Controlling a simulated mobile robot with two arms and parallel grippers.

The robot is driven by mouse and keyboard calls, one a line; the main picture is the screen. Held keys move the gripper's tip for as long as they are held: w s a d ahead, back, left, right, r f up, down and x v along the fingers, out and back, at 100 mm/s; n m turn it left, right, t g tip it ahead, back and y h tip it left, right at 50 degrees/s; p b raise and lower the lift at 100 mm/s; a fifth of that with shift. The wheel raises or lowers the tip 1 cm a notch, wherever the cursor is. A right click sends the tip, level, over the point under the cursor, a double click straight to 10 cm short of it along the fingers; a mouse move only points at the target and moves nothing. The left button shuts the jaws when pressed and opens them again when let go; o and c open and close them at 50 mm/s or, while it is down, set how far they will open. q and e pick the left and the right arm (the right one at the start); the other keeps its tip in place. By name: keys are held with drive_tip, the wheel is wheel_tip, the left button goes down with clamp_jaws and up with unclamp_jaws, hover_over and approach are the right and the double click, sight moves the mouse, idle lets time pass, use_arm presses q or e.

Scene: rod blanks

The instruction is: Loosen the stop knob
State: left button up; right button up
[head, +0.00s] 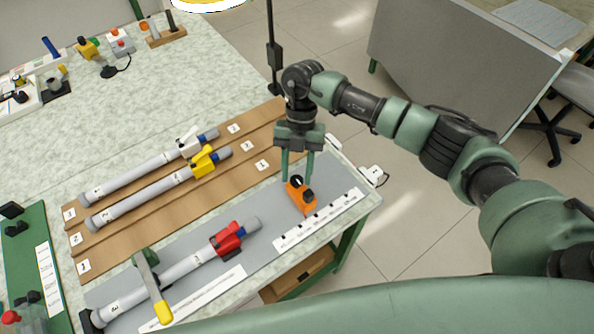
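The orange stop (301,195) sits on the grey plate (262,202) near the table's right corner, beside a white scale strip. My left gripper does not show.
A rod with a red clamp (226,238) lies on the plate, under a yellow-tipped lever (162,311). Rods with white (189,143) and yellow (204,161) clamps lie on the brown rack (247,135). A black post (273,60) stands behind my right wrist.

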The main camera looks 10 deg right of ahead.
drive_tip(key=b+v, duration=0.2)
drive_tip(key=v, duration=0.5)
drive_tip(key=shift+w+r, duration=0.2)
drive_tip(key=shift+r, duration=0.15)
